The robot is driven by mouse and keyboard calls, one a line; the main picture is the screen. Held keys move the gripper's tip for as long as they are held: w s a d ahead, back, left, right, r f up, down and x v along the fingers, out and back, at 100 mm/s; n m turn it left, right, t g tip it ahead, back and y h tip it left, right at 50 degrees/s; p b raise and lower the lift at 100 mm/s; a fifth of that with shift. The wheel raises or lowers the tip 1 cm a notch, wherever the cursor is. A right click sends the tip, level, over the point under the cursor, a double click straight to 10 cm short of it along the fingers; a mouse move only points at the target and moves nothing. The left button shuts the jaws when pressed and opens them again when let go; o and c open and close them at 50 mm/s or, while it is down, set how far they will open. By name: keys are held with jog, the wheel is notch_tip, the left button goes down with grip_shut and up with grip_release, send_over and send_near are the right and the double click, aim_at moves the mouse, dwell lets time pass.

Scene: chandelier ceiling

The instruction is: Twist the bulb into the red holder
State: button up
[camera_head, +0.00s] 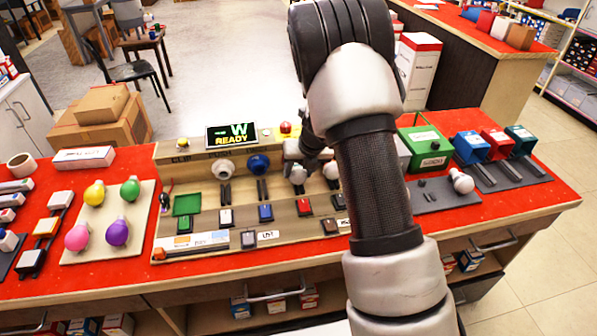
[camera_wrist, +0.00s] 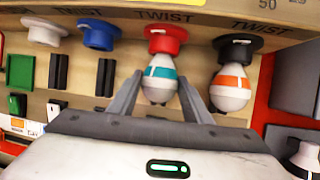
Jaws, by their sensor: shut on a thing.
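The red holder (camera_wrist: 165,38) is on the panel's back wall under a "TWIST" label in the wrist view. A white bulb with a teal band (camera_wrist: 159,72) sits with its base at the red holder's opening; how deep it sits I cannot tell. My gripper (camera_wrist: 160,88) is shut on this bulb, one finger at each side. In the head view my gripper (camera_head: 302,164) is at the panel, with the bulb (camera_head: 298,175) below it; my arm hides part of the area.
A white bulb with an orange band (camera_wrist: 231,88) is at the black holder (camera_wrist: 238,45), close to my right finger. Empty-looking blue (camera_wrist: 97,36) and white (camera_wrist: 43,33) holders are to the left. A "READY" screen (camera_head: 232,135) stands above the panel.

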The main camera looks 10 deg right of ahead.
jog(key=shift+d+f+m+y+b, duration=0.1)
jog(key=shift+d+m+y+b, duration=0.1)
jog(key=shift+y+b, duration=0.7)
jog(key=shift+d+f+m+y+b, duration=0.1)
jog(key=shift+d+m+y+b, duration=0.1)
jog(key=shift+y+b, duration=0.7)
dwell(2.4)
jog(key=o, duration=1.1)
jog(key=shift+a+r, duration=0.1)
jog(key=a+p+v, duration=0.1)
jog(key=p+v, duration=0.2)
jog(key=v, duration=1.4)
jog(key=s+a+r+n+h+p, duration=0.1)
jog(key=s+a+r+n+p, duration=0.15)
jog(key=s+r+n, duration=0.45)
jog(key=s+a+r+n+h+p, duration=0.1)
jog(key=s+a+r+n+p, duration=0.1)
jog(key=s+a+r+n, duration=0.5)
jog(key=s+d+r+n+h+p, duration=0.1)
jog(key=s+r+n+p, duration=0.1)
jog(key=s+r+n, duration=0.2)
jog(key=s+d+r+n+h+p, duration=0.1)
jog(key=s+r+n, duration=0.3)
jog(key=s+n, duration=0.6)
jog(key=n+h+p, duration=0.1)
jog(key=n, duration=0.8)
jog(key=shift+s+d+t, duration=0.2)
jog(key=shift+s+t, duration=0.1)
jog(key=shift+t, duration=0.1)
